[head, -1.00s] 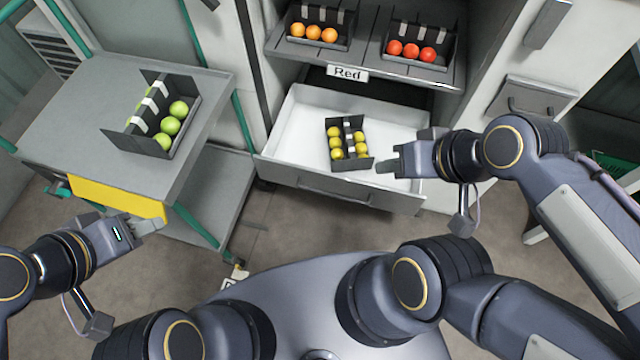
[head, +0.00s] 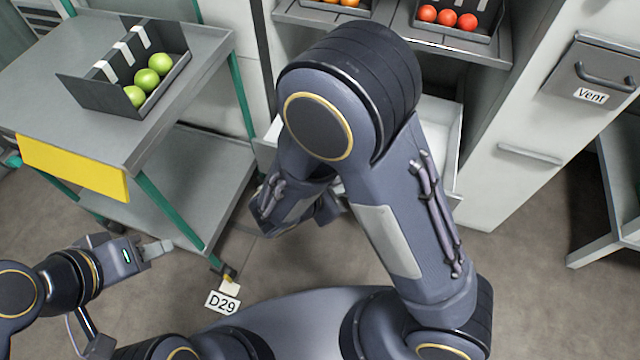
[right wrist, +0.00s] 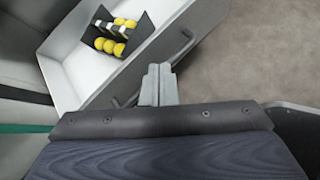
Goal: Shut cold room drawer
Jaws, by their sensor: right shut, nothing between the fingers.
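The white cold room drawer (head: 453,145) stands open below the shelves in the head view, mostly hidden behind my right arm. In the right wrist view its grey front (right wrist: 207,17) and bar handle (right wrist: 184,48) show, with a dark tray of yellow tomatoes (right wrist: 108,47) inside. My right gripper (right wrist: 160,72) is shut and empty, its fingers pointing at the drawer front and covering the middle of the handle. I cannot tell whether they touch. My left gripper (head: 162,247) is low at the left, away from the drawer, its fingers together with nothing visible between them.
A grey trolley (head: 190,65) at the left carries a dark tray of green tomatoes (head: 110,102). Red tomatoes (head: 447,17) sit on a shelf above the drawer. A vent panel (head: 567,72) is at the right. A D29 floor tag (head: 222,303) lies near my base.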

